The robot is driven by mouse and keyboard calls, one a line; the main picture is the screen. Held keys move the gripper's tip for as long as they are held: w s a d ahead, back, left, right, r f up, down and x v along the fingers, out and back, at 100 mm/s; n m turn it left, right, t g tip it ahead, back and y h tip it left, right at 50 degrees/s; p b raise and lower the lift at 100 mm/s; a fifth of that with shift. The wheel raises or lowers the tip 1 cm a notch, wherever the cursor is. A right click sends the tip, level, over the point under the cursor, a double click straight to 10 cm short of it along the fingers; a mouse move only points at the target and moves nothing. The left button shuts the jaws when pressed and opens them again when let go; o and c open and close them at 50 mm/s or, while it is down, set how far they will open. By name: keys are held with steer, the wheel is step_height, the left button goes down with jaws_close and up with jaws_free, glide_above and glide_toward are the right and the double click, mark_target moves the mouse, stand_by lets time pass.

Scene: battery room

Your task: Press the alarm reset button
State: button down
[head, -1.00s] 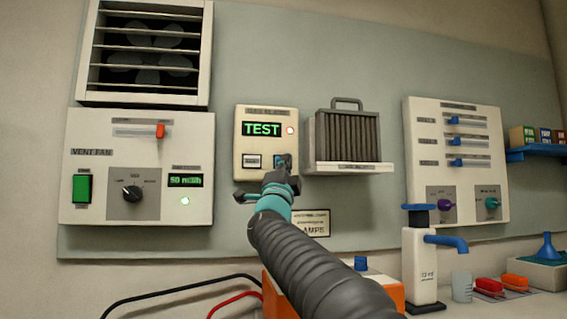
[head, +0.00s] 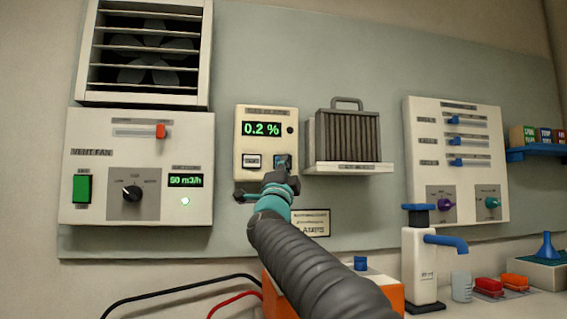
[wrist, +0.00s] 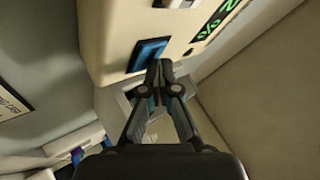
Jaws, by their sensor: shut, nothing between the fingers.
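The cream alarm box (head: 266,115) is on the wall panel, its green display (head: 262,129) reading "0.2 %". The round lamp (head: 290,130) beside the display is dark. A white button (head: 252,161) with small dark lettering sits at its lower left and a blue button (head: 280,160) at its lower right. I cannot read which one is the reset. My gripper (head: 283,168) is shut and empty in front of the blue button, partly covering it. In the wrist view the fingertips (wrist: 160,66) are at the lower edge of the blue button (wrist: 148,54); I cannot tell whether they touch.
The vent fan panel (head: 90,130) is to the left, and a ribbed filter on a shelf (head: 350,168) sits close to the right. A slider panel (head: 420,110) is farther right. A pump bottle (head: 417,260) and an orange box (head: 390,292) stand below.

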steer(key=shift+s+f, duration=0.1)
steer(key=shift+s, duration=0.05)
steer(key=shift+s+d+b, duration=0.1)
steer(key=shift+s+b, duration=0.05)
steer(key=shift+b, duration=0.2)
steer(key=shift+s+d+b, duration=0.1)
steer(key=shift+s+b, duration=0.2)
steer(key=shift+s, duration=0.2)
steer(key=shift+s, duration=0.1)
steer(key=shift+s+d+b, duration=0.25)
steer(key=shift+s+b, duration=0.25)
steer(key=shift+s, duration=0.25)
steer(key=shift+s+d+b, duration=0.2)
steer(key=shift+s+b, duration=0.35)
steer(key=shift+s, duration=0.25)
steer(key=shift+s+d+b, duration=0.25)
steer(key=shift+s+b, duration=0.25)
steer(key=shift+s, duration=0.25)
